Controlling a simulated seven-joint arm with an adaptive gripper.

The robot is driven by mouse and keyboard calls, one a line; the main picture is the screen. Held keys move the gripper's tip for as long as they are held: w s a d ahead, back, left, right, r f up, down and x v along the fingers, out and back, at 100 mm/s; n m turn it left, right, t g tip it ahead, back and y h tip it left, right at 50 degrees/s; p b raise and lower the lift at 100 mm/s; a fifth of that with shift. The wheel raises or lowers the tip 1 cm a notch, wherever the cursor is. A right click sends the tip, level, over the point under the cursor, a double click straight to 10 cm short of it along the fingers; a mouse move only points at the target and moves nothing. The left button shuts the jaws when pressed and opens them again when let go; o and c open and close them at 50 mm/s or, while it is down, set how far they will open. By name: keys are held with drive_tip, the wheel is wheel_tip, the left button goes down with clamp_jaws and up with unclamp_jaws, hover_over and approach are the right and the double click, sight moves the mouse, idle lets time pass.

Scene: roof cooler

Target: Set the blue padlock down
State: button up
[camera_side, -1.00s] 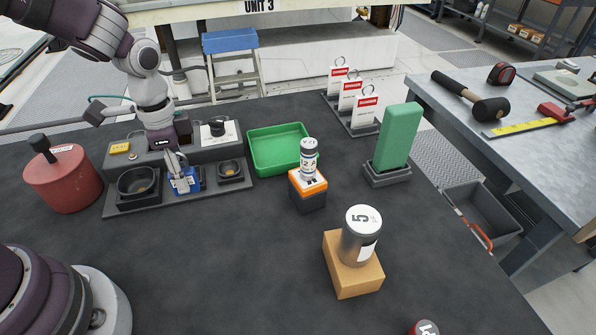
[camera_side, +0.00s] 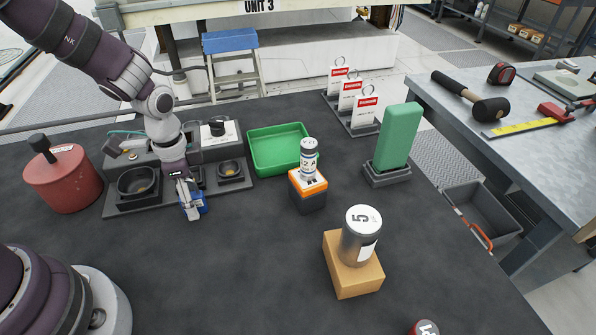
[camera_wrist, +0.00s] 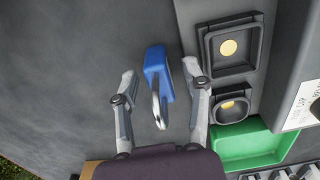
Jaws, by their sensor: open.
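The blue padlock (camera_side: 200,204) is on the dark work surface just in front of the grey stand, as the side view shows it. In the wrist view the padlock (camera_wrist: 157,68) lies between my fingers, its metal shackle pointing toward my palm. My gripper (camera_side: 189,203) is low over it, pointing down, and partly hides it in the side view. In the wrist view my gripper (camera_wrist: 160,75) is open, with a gap between the padlock and each finger.
A green tray (camera_side: 262,167), an orange-and-black block (camera_side: 309,197) with a bottle, and a red canister (camera_side: 63,183) stand around.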

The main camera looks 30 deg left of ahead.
drive_tip(key=shift+r, duration=0.1)
wheel_tip(320, 180, up, 12)
drive_tip(key=shift+r, duration=0.25)
drive_tip(key=s+r+n+t, duration=0.5)
drive_tip(key=s+r+n, duration=0.2)
drive_tip(key=s+n, duration=0.1)
drive_tip(key=shift+a+n, duration=0.3)
drive_tip(key=shift+a, duration=0.05)
drive_tip(key=shift+s+t, duration=0.15)
drive_tip(key=shift+t, duration=0.15)
drive_tip(key=shift+c, duration=0.7)
